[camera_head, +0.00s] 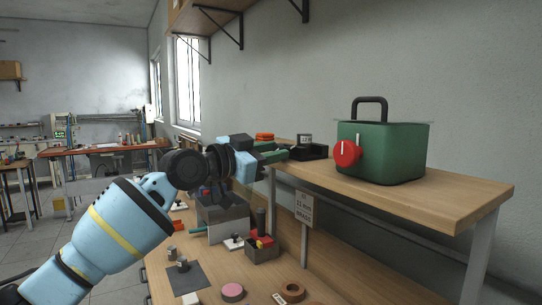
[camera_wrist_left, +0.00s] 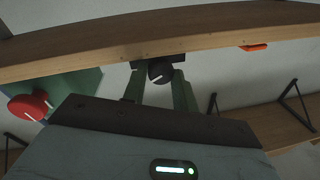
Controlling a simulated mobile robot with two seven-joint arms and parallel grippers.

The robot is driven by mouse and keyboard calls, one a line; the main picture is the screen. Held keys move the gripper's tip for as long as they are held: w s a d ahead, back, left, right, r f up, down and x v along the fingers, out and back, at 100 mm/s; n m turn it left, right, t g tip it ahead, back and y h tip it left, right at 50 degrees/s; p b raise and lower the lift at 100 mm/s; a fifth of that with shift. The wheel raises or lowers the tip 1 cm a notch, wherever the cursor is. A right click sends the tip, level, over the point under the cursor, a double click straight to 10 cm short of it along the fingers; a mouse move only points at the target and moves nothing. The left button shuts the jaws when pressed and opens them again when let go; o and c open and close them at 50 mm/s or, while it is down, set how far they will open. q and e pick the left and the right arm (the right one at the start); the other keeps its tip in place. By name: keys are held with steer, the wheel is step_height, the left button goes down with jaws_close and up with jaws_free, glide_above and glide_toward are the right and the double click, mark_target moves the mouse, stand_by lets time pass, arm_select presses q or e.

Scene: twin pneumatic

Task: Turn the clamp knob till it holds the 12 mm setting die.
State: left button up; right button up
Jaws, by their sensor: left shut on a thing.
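A dark clamp (camera_head: 316,152) stands on the upper wooden shelf, near its left end. A small grey block with a pale label (camera_head: 305,140), apparently the setting die, sits at the clamp; I cannot tell whether the jaws grip it. My left gripper (camera_head: 285,153) reaches the clamp from the left, its green fingers level with it. In the left wrist view, the round black clamp knob (camera_wrist_left: 161,71) with a white pointer line is between the fingertips (camera_wrist_left: 159,77), which are shut on it. In the head view the knob is hidden. My right gripper is not in view.
A green box (camera_head: 400,150) with a red knob (camera_head: 346,153) and black handle stands right of the clamp. Orange discs (camera_head: 264,137) lie behind my gripper. The lower bench holds a grey box (camera_head: 222,215), rings and small cylinders.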

arm_select(q)
steer(key=o, duration=1)
steer(key=shift+c, duration=0.2)
steer(key=shift+a, duration=0.1)
steer(key=v, duration=0.7)
steer(key=shift+s+a+b, duration=0.2)
steer(key=shift+s+b, duration=0.1)
steer(key=shift+b, duration=0.05)
